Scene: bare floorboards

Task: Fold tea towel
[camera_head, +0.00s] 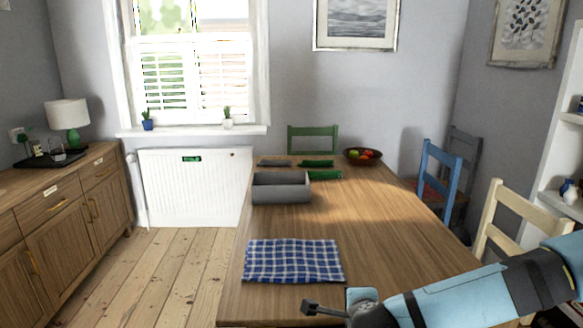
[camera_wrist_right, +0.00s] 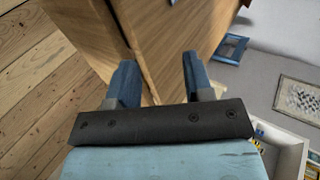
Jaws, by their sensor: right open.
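A blue and white checked tea towel (camera_head: 292,261) lies flat on the near part of the wooden table (camera_head: 380,230). Its edges are roughly straight, with light ripples. My right gripper (camera_head: 308,308) is in front of the towel, near the table's front edge, and does not touch it. In the right wrist view the right gripper (camera_wrist_right: 157,82) is open, with nothing between its fingers. My left gripper is not in view.
A fruit bowl (camera_head: 362,156) stands at the far end. Blue (camera_head: 440,170) and cream (camera_head: 500,222) chairs line the right side. The table's middle is clear.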

